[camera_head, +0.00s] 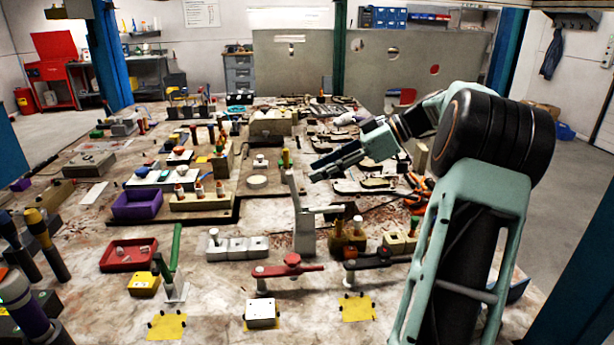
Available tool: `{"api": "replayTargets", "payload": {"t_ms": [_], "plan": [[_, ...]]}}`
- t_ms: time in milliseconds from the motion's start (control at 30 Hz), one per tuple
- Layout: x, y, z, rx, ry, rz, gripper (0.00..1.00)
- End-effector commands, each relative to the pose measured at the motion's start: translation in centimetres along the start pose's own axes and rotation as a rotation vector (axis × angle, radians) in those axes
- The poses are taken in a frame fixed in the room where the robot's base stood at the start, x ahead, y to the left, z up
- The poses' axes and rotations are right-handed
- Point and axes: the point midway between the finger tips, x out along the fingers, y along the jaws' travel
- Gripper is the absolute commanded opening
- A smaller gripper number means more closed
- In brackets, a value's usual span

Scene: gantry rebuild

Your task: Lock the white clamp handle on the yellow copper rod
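A white clamp (304,232) stands near the middle of the table. Its slim white handle (292,186) points up, and a short arm reaches right from its body. Just right of the clamp is a brass-yellow piece (338,232) with short upright pegs; I cannot tell clearly which part is the yellow copper rod or whether the clamp touches it. My gripper (318,170) comes in from the right, in the air above and a little right of the handle tip, apart from it. It holds nothing that I can see. Its finger gap is too small to judge.
Red (288,267) and dark (374,262) lever clamps stand in front of the white clamp. White blocks (236,248) sit to its left, with a green-handled clamp (176,250) and red tray (128,257) farther left. Tools crowd the table behind.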

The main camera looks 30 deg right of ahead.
Motion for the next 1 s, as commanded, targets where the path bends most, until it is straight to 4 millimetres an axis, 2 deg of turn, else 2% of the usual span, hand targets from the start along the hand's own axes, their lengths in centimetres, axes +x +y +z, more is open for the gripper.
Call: {"api": "replayTargets", "payload": {"t_ms": [33, 200, 400, 733, 867, 1000], "plan": [[-1.2, 0.1, 0.1, 0.000, 0.000, 0.005, 0.32], [-4.6, 0.1, 0.1, 0.000, 0.001, 0.002, 0.32], [-6.6, 0.0, 0.0, 0.001, 0.001, 0.000, 0.32], [-6.9, 0.0, 0.0, 0.001, 0.001, -0.001, 0.32], [-6.6, 0.0, -0.3, 0.004, -0.006, -0.004, 0.18], [-4.2, 0.2, -1.7, 0.031, -0.056, -0.013, 0.03]]}}
